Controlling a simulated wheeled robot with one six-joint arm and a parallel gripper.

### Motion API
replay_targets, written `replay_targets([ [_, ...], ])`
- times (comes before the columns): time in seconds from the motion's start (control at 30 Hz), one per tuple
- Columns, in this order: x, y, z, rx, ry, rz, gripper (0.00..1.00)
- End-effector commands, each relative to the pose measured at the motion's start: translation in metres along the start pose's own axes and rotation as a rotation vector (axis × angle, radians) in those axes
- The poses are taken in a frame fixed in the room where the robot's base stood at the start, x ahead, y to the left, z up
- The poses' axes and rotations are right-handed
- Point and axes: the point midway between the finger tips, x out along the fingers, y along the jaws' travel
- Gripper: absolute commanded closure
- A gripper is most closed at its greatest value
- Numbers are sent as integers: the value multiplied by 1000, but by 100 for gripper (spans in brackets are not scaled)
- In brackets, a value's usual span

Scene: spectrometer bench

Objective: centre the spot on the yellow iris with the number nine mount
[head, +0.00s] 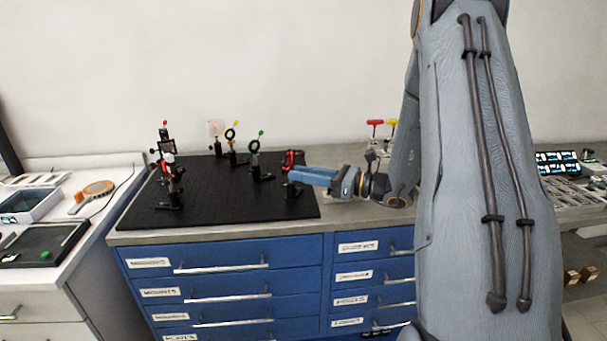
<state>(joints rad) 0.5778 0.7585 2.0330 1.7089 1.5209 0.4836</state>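The yellow-tagged iris (231,135), a dark ring on a post, stands near the back of the black breadboard (225,208). I cannot make out a light spot on it. My gripper (292,174), with blue fingers, reaches in from the right at the breadboard's right side. Its tips are at or very near a black mount with red parts (290,158); I cannot tell whether they touch it. The finger gap is not visible. No number nine can be read on any mount, so I cannot tell which mount it is.
A green-tagged iris (254,148) stands between the yellow iris and my gripper. A pale pinkish disc (215,128) stands behind. Several dark and red mounts (168,180) crowd the breadboard's left. Red and yellow-handled tools (375,123) stand behind my arm. The breadboard's front middle is bare.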

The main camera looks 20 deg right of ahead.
Motion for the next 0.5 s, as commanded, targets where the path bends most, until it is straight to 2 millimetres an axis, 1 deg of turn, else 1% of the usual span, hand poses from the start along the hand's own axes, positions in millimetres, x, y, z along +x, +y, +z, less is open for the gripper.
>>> replay_targets([
  [0.03,0,0,0,0,0,0,81],
  [0.13,0,0,0,0,0,0,98],
  [0.17,0,0,0,0,0,0,100],
  [0.33,0,0,0,-21,0,0,100],
  [0.5,0,-1,-2,-151,0,1,100],
])
